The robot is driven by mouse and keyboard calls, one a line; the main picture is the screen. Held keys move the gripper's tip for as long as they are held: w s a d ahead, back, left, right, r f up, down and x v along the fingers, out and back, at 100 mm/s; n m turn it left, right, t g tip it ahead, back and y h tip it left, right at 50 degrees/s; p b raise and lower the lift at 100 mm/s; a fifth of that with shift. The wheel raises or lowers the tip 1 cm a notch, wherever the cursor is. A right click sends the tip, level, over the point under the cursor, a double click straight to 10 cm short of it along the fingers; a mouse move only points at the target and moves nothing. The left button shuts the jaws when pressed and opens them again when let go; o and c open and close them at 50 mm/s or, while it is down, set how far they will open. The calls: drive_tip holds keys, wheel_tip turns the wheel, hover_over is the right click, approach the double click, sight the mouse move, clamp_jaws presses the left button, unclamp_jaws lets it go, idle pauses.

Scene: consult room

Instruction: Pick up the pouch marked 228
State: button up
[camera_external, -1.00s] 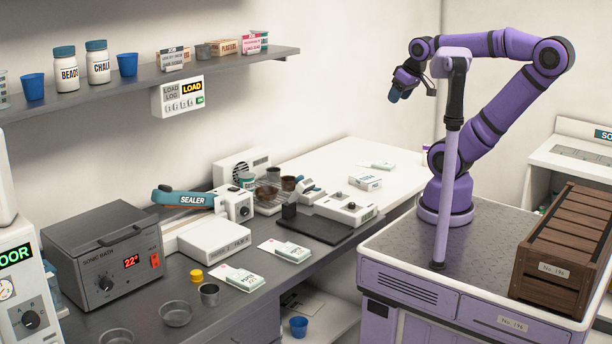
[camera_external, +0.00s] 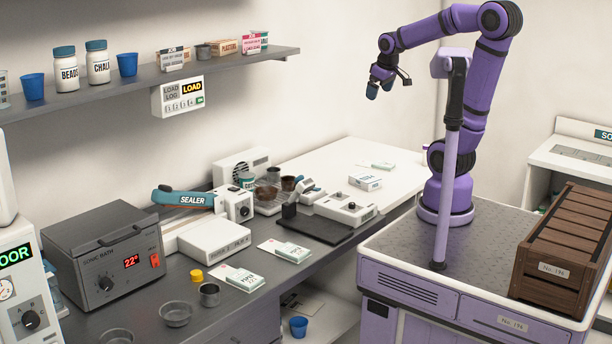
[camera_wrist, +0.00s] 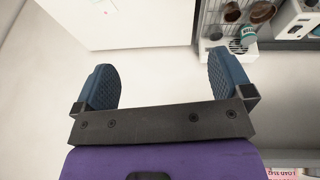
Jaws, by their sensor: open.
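Flat pale pouches with green-edged printed labels lie on the bench: one at the front (camera_external: 238,278), one further back (camera_external: 286,250), and one on the far white worktop (camera_external: 378,165). Their markings are too small to read, so I cannot tell which is 228. My gripper (camera_external: 379,90) is open and empty, high above the far white worktop, with its fingers pointing down. In the wrist view, the two blue ridged fingers of my gripper (camera_wrist: 163,82) stand wide apart with nothing between them. No pouch can be made out clearly in the wrist view.
A wall shelf (camera_external: 150,78) with jars and cups runs along the left. The sonic bath (camera_external: 103,258), sealer (camera_external: 190,200), dark tray (camera_external: 310,228) and white device (camera_external: 346,208) crowd the bench. A wooden crate (camera_external: 565,250) stands at right. The far white worktop (camera_external: 345,155) is mostly clear.

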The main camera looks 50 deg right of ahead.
drive_tip(key=w+d+f+g, duration=0.1)
drive_tip(key=w+d+f, duration=0.4)
drive_tip(key=w+d, duration=0.3)
drive_tip(key=n+g+y, duration=0.1)
drive_tip(key=g, duration=0.2)
hover_over(381, 163)
wheel_tip(381, 163, down, 22)
drive_tip(key=shift+s+f, duration=0.1)
drive_tip(key=shift+f, duration=5.35)
drive_tip(key=c, duration=1)
